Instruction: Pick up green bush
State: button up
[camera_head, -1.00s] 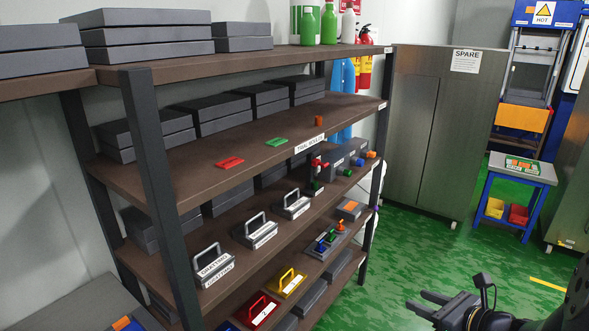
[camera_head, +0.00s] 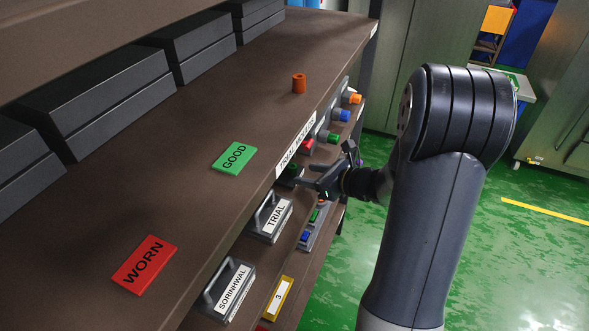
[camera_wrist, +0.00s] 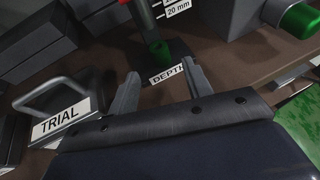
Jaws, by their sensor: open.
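A small green bush (camera_wrist: 159,52) stands on the dark base of the depth gauge, below a red part (camera_wrist: 147,14), in the wrist view. The label DEPTH (camera_wrist: 168,74) is in front of it. My gripper (camera_wrist: 158,84) is open and empty, its two fingers pointing towards the bush, one on each side of the line to it. A gap appears to remain between fingertips and bush. In the head view my gripper (camera_head: 299,182) reaches in at the lower shelf, beside a dark green spot (camera_head: 293,170) that is partly hidden.
A handled TRIAL box (camera_head: 274,219) is close left of my gripper. A grey block with a larger green cylinder (camera_wrist: 300,19) is at right in the wrist view. Above, the upper shelf holds a GOOD plate (camera_head: 234,157), a WORN plate (camera_head: 145,264) and an orange bush (camera_head: 299,83).

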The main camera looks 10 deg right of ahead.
aim_at(296, 172)
jog(key=shift+p+x, duration=0.35)
jog(key=shift+x, duration=1.65)
jog(key=shift+d, duration=0.1)
grip_shut()
